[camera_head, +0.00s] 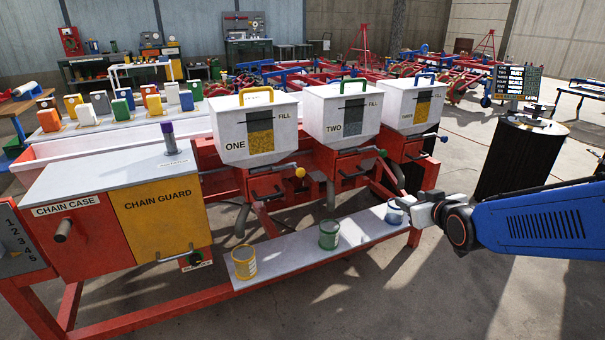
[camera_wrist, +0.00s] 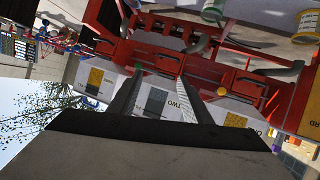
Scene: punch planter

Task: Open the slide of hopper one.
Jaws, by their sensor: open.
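Hopper one (camera_head: 228,118) is a white bin with a yellow handle and the word ONE, at the left of three hoppers. Below it, a dark rod ends in a yellow knob (camera_head: 300,172) on the right side of the red outlet; how far the slide is out is hard to tell. In the wrist view, which is turned over, a yellow knob (camera_wrist: 222,91) shows right of the fingers. My gripper (camera_head: 404,203) is open and empty at the front right, well to the right of hopper one. Its two fingers (camera_wrist: 158,78) point toward the hopper two area.
Hopper two (camera_head: 315,108) and hopper three (camera_head: 398,100) stand right of hopper one. A shelf (camera_head: 290,262) in front bears a yellow pot (camera_head: 244,263), a green pot (camera_head: 329,235) and a blue pot (camera_head: 394,213) near my gripper. The chain guard (camera_head: 160,220) is at left.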

